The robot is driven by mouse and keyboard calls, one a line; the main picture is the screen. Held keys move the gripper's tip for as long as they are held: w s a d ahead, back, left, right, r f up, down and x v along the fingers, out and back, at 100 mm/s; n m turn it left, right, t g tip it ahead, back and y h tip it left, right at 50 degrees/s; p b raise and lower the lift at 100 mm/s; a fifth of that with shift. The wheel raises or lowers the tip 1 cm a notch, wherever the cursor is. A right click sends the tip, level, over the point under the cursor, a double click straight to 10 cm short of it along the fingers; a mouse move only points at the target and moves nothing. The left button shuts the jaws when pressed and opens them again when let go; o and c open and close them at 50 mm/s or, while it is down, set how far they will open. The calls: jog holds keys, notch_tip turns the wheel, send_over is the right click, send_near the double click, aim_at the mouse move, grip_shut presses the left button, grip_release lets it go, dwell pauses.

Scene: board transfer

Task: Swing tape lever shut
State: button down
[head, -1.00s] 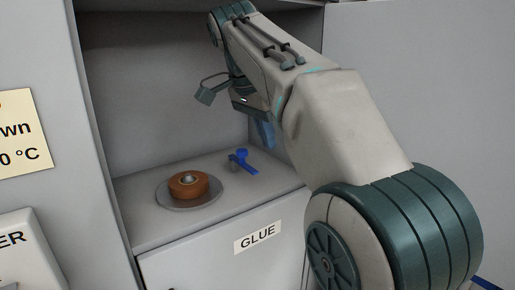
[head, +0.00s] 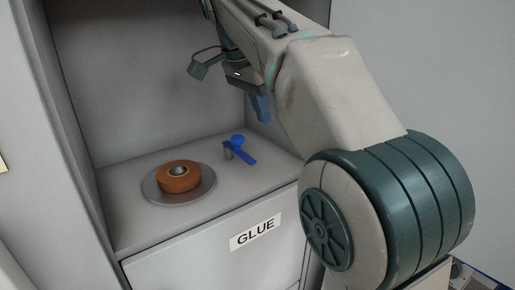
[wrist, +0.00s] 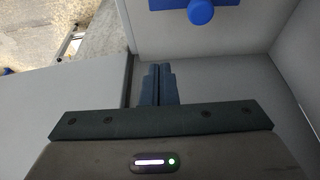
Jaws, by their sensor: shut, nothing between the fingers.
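The blue tape lever (head: 243,153) with a round knob stands on the cupboard shelf beside a small grey post. It also shows at the top edge of the wrist view (wrist: 178,4), partly cut off. A brown tape roll (head: 178,177) lies on a round grey plate (head: 158,199) to the left of the lever; the lever is apart from it. My gripper (head: 263,108) is above and slightly right of the lever, not touching it. In the wrist view its fingers (wrist: 158,70) are together and empty.
The cupboard walls close in the shelf (head: 125,205) at the left, back and right. A panel labelled GLUE (head: 255,232) is below the shelf's front edge. The shelf is bare in front of the roll and lever.

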aim_at(238, 145)
jog(key=x, duration=0.9)
jog(key=shift+s, duration=0.1)
jog(key=s+a, duration=0.2)
jog(key=a, duration=0.1)
jog(key=shift+r, duration=0.25)
jog(key=shift+a+f, duration=0.1)
jog(key=shift+a, duration=0.1)
jog(key=shift+s, duration=0.1)
